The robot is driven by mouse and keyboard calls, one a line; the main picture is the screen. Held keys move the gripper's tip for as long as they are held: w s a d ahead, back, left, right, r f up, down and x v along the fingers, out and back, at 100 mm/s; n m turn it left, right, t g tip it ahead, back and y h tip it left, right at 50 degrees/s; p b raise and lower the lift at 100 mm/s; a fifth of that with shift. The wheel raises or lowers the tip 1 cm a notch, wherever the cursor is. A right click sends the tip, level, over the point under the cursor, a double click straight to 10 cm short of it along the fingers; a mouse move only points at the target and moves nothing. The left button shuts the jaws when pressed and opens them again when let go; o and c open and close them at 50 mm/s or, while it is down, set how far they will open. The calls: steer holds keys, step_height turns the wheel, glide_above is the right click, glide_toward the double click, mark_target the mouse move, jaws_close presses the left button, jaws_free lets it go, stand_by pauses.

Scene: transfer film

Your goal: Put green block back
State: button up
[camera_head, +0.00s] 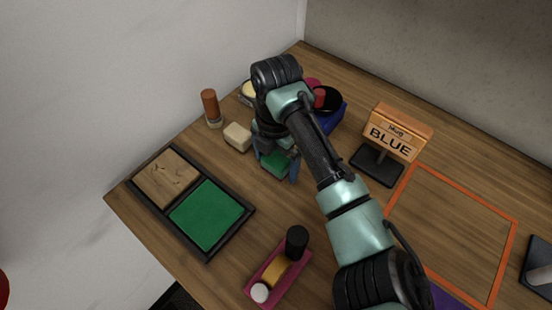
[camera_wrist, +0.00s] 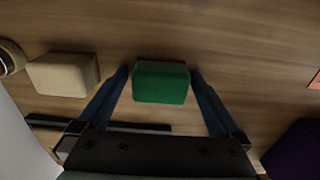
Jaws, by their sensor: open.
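The green block (camera_head: 275,165) sits on the wooden table below my arm. It also shows in the wrist view (camera_wrist: 161,82), between the two blue fingers. My gripper (camera_head: 278,170) is open around the green block, with a finger on either side; in the wrist view (camera_wrist: 160,78) small gaps show between the block and the fingers. A black tray (camera_head: 208,257) at the left front holds a green pad (camera_head: 207,214) and a wooden square (camera_head: 165,178). Part of the block is hidden by my fingers in the head view.
A beige block (camera_head: 238,136) stands left of my gripper, near a brown-capped bottle (camera_head: 211,107). A pink tray (camera_head: 278,286) with several items is at the front. Bare table lies between block and black tray.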

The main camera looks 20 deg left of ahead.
step_height(320, 180, up, 12)
steer(key=shift+r, duration=0.15)
stand_by(0.3)
steer(key=w+a+r+m+t+y, duration=0.3)
steer(key=a+r, duration=0.1)
steer(key=a, duration=0.3)
step_height(320, 180, up, 33)
steer(key=m+t+y, duration=0.5)
steer(key=m+t, duration=1.2)
steer(key=m, duration=0.1)
glide_above(275, 158)
steer(key=w, duration=0.2)
steer(key=s+d+r+m+t+h, duration=0.7)
steer(key=s+d+m+h, duration=0.1)
steer(key=s+d+m, duration=0.2)
steer(key=shift+s+d+r+m, duration=0.25)
steer(key=shift+s+d+m, duration=0.05)
steer(key=shift+s+d, duration=0.2)
